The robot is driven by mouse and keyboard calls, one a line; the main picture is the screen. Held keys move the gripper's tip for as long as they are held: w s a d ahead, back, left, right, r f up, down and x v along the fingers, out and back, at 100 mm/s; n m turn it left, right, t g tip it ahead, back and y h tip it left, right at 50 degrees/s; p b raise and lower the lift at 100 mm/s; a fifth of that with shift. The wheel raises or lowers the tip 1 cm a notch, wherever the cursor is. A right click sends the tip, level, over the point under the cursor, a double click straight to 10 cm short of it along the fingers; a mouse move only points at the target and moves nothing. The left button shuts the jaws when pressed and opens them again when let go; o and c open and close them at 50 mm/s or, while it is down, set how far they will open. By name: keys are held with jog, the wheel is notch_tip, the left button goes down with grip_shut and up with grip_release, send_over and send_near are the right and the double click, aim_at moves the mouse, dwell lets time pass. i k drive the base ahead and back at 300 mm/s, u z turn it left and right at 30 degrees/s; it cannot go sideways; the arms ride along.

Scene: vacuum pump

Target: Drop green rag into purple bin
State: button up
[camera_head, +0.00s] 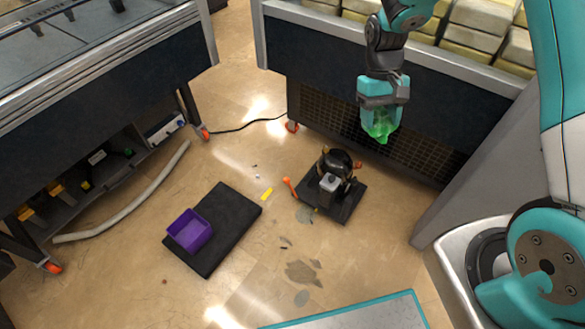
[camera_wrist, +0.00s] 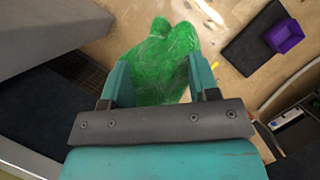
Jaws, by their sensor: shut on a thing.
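My gripper (camera_head: 383,108) is shut on the green rag (camera_head: 381,128), which hangs below the fingers in the head view. It is held in the air, in front of the dark cabinet side at upper right. In the wrist view the rag (camera_wrist: 162,62) bunches out between the two teal fingers. The purple bin (camera_head: 189,232) sits on a black mat (camera_head: 232,218) on the floor at lower left, well apart from my gripper. The bin (camera_wrist: 288,36) also shows at the upper right of the wrist view, and looks empty.
A vacuum pump (camera_head: 335,172) on a dark base stands on the floor below my gripper. A pale hose (camera_head: 135,207) lies by the left workbench (camera_head: 100,100). The floor between pump and mat holds small debris and stains.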

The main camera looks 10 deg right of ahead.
aim_at(191, 232)
jog(key=u, duration=1.6)
jog(key=i, duration=1)
jog(key=z, duration=0.2)
